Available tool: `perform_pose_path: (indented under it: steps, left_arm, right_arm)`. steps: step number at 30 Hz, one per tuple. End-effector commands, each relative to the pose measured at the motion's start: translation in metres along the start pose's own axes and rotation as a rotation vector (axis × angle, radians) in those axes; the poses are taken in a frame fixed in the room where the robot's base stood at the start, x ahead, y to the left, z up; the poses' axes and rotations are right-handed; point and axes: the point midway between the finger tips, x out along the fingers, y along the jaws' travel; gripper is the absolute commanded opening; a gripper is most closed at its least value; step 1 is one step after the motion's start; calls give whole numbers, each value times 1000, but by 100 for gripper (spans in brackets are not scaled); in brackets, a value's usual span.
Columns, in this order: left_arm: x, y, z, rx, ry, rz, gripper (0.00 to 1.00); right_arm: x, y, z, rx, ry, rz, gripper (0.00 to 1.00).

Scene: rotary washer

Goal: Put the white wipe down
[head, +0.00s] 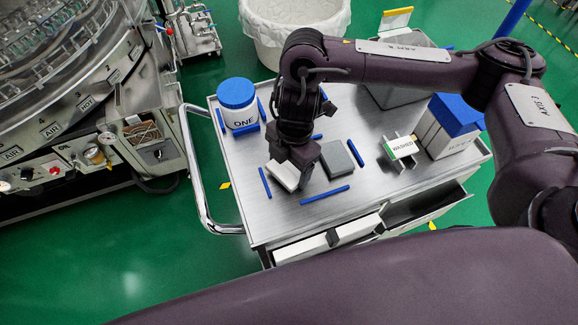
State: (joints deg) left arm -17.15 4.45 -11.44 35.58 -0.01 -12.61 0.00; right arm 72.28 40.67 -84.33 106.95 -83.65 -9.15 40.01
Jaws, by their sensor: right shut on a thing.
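The white wipe (284,175) is a small white pad low over the steel cart top, at the left part of an area marked by blue strips. My right gripper (296,168) points down and is shut on the wipe. The gripper hides part of the wipe, and I cannot tell whether the wipe touches the cart top. A grey pad (337,159) lies just right of the gripper. My left gripper is not in view.
The steel cart (240,200) carries a blue-lidded white jar (238,104) at left, a holder labelled WASHED (402,148) and a blue-and-white box (447,126) at right. A drawer (425,204) is open at the front. A lined white bin (268,45) stands behind.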

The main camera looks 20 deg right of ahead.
Motion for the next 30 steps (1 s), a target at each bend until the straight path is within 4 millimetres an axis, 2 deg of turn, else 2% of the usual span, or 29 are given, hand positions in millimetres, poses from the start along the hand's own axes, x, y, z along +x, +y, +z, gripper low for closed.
perform_pose_path:
  steps: [1,3,14,15,19,20,30]
  left_arm:
    - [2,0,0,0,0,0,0]
    - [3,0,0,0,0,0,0]
    - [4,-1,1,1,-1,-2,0]
    - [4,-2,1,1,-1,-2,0]
    - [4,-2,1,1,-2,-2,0]
    - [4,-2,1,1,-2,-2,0]
    - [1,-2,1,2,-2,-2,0]
  right_arm:
    - [8,-1,1,2,2,-3,51]
    - [12,0,1,1,1,-1,51]
    - [15,0,2,0,-1,0,51]
    - [15,0,2,0,-1,0,79]
    - [14,0,2,0,-1,0,96]
    - [14,0,2,0,-1,0,98]
    - [9,0,2,0,-1,1,98]
